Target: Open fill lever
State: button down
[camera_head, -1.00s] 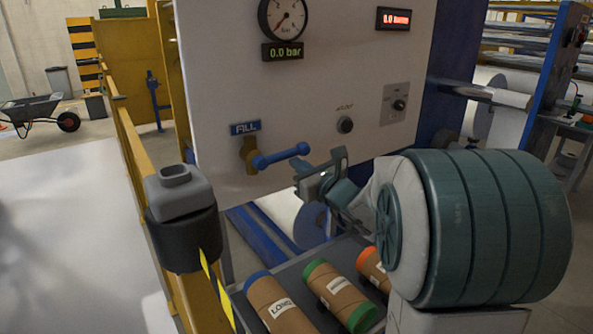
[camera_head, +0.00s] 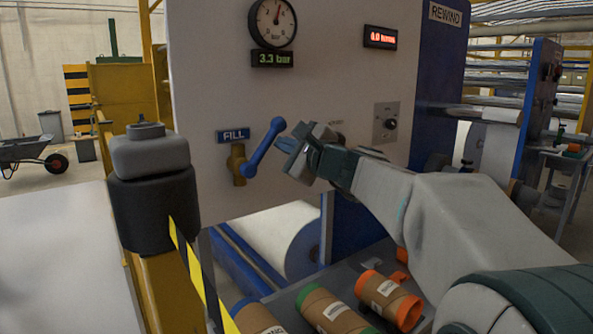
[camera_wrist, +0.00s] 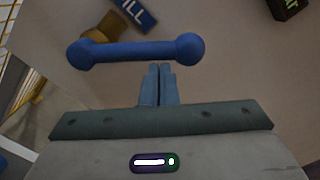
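The fill lever (camera_head: 263,148) is a blue bar with a round knob, on a brass valve (camera_head: 237,165) beside the blue FILL sign (camera_head: 233,136). It slants steeply up to the right. The gauge (camera_head: 272,22) needle points near the top and the display (camera_head: 272,59) reads 3.3 bar. My gripper (camera_head: 285,145) is just right of the lever, below its knob. In the wrist view, the lever (camera_wrist: 135,53) lies across just beyond my fingertips (camera_wrist: 159,68), which are together with nothing between them. I cannot tell whether they touch the lever.
Below the panel, several cardboard cores with coloured ends (camera_head: 335,310) lie on a grey surface. A black-and-grey post (camera_head: 152,185) stands at the left by a yellow rail. A knob (camera_head: 387,124) is on the panel to the right.

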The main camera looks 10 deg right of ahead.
jog(key=n+b, duration=0.1)
jog(key=a+r+n+b, duration=0.1)
jog(key=n, duration=0.1)
jog(key=s+a+r+n+b, duration=0.1)
jog(key=shift+a+n+b, duration=0.25)
jog(key=shift+n+b, duration=0.1)
jog(key=shift+n, duration=0.05)
jog(key=shift+s+a+r+n+b, duration=0.3)
jog(key=shift+a+n+b, duration=0.3)
jog(key=shift+n, duration=0.25)
jog(key=shift+s+a+r+n+b, duration=0.15)
jog(key=shift+a+r+n+b, duration=0.3)
jog(key=shift+n, duration=0.4)
jog(key=shift+f, duration=0.1)
jog(key=d, duration=0.2)
jog(key=w+d+b, duration=0.1)
jog(key=d, duration=0.1)
jog(key=shift+d+f, duration=0.1)
send_near(278, 129)
jog(key=shift+s+d+r+b, duration=0.1)
jog(key=shift+s+d+b, duration=0.05)
jog(key=shift+s, duration=0.45)
jog(key=shift+s+d+r+b, duration=0.15)
jog(key=shift+s, duration=0.45)
